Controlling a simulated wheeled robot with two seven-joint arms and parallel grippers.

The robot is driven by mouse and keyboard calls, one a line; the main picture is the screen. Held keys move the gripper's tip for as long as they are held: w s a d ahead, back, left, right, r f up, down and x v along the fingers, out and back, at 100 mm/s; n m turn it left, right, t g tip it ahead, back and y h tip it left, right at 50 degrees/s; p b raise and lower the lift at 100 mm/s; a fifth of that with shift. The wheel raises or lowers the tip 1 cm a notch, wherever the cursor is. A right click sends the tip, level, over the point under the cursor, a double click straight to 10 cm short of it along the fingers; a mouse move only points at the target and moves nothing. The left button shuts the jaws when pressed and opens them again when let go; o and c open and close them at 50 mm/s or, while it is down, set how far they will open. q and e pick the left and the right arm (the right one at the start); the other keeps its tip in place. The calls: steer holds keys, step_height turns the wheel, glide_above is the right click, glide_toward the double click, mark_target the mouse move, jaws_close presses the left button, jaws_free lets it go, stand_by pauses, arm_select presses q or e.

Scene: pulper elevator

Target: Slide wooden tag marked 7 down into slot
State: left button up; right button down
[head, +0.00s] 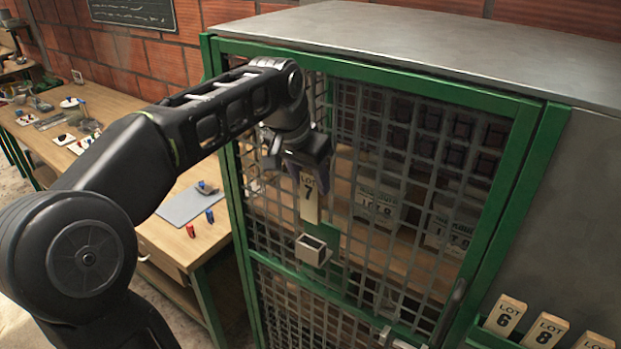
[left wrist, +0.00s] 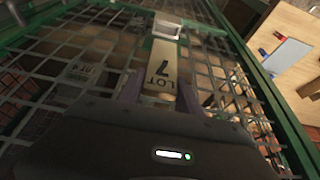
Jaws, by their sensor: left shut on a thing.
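The wooden tag marked LOT 7 (head: 309,200) is held upright in front of the green-framed mesh door. My left gripper (head: 308,178) is shut on its upper part. The slot is a small pale open-topped holder (head: 312,250) on a green plate on the mesh. In the head view the tag's lower end is a little above the holder, with a gap between them. In the left wrist view the tag (left wrist: 162,68) points toward the holder (left wrist: 166,27), its far end close to the holder's opening; whether they touch there I cannot tell. My right gripper is not in view.
The mesh door (head: 400,235) covers a cabinet with bags and dark boxes inside. Tags LOT 6 (head: 505,315) and LOT 8 (head: 545,331) stand in a rack at the lower right. A wooden workbench (head: 165,240) with small items stands at the left.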

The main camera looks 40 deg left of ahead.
mark_target(309, 216)
arm_select(q)
steer(key=shift+f+b, duration=2.15)
steer(key=shift+f, duration=0.6)
steer(key=shift+f+b, duration=0.3)
steer(key=shift+f, duration=0.1)
steer(key=shift+f+b, duration=0.3)
steer(key=shift+f, duration=0.05)
steer(key=shift+f+b, duration=0.45)
steer(key=shift+f, duration=0.1)
steer(key=shift+f, duration=0.35)
steer(key=shift+f+b, duration=1.15)
steer(key=o, duration=1.4)
